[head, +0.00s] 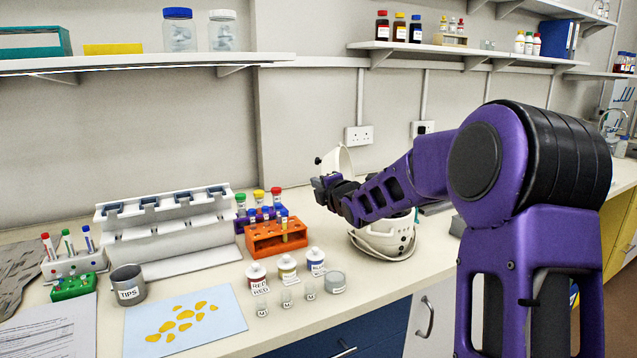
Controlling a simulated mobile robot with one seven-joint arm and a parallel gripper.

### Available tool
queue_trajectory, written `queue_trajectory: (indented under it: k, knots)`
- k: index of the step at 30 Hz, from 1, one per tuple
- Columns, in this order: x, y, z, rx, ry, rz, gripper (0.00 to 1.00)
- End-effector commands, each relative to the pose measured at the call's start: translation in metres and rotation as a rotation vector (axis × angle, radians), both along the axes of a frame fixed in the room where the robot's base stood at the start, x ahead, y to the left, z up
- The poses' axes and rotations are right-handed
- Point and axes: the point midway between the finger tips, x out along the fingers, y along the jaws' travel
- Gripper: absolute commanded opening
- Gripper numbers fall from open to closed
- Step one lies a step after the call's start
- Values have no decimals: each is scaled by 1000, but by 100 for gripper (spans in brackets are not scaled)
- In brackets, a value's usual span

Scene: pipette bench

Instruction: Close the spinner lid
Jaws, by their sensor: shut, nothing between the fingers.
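The spinner (378,241) is a round cream machine on the bench, partly hidden behind my purple arm. Its lid (342,161) stands raised, with a small dark knob at its left edge. My gripper (322,190) is shut and empty, just below and in front of the raised lid. I cannot tell whether it touches the lid. The spinner's bowl opening is hidden by my arm.
An orange rack (275,238) with tubes stands left of the spinner. Small labelled bottles (287,268) stand in front of it. A white pipette stand (170,228), a grey TIPS cup (128,284) and a blue card (184,320) are further left. Shelves (130,63) overhang the bench.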

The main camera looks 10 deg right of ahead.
Motion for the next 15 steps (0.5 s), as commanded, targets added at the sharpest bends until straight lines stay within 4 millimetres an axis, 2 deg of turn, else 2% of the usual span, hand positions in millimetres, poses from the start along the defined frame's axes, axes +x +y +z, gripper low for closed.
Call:
queue_trajectory:
  k: [14, 15]
  knots:
    - [84, 21, -14, 5, 2, 1, 0]
    - [84, 14, -12, 4, 1, -4, 0]
